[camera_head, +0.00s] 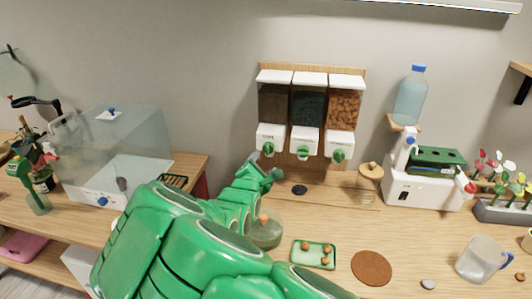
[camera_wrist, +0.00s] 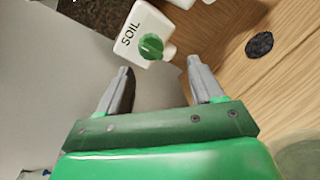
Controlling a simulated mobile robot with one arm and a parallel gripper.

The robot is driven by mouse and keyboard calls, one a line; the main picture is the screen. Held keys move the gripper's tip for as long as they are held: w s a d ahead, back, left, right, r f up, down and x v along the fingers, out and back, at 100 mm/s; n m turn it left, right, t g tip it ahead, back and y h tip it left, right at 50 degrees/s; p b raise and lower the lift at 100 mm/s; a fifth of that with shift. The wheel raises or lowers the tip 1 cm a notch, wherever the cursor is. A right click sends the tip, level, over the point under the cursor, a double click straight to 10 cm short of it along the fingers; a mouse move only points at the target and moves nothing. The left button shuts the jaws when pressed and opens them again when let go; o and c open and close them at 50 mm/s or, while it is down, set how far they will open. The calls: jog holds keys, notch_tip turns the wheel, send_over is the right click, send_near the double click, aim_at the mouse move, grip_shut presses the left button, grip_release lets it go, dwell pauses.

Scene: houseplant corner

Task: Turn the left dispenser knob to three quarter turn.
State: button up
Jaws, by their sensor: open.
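Three dispensers hang on a wooden wall board. The left dispenser (camera_head: 271,137) has a dark brown fill, a white front and a green left knob (camera_head: 268,149). In the wrist view its front reads SOIL, with the round green knob (camera_wrist: 151,46) on it. The middle knob (camera_head: 304,148) and right knob (camera_head: 339,155) are also green. My gripper (camera_head: 272,175) is just below the left knob. In the wrist view my gripper (camera_wrist: 163,78) is open and empty, its fingers apart, with the knob ahead of and between the fingertips, not touching them.
A black disc (camera_head: 299,190) lies on the wooden counter below the dispensers. A glass jar (camera_head: 369,186) stands at right, and a green tray (camera_head: 314,254) with small brown things lies in front. A clear box (camera_head: 120,150) stands at left.

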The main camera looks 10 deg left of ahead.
aim_at(266, 152)
jog(key=shift+w+r+n+t, duration=0.1)
jog(key=shift+w+n+t, duration=0.35)
jog(key=shift+w, duration=1.2)
jog(key=shift+w+n+t, duration=0.15)
jog(key=shift+w+n, duration=0.5)
jog(key=shift+w, duration=1)
jog(key=c, duration=1.1)
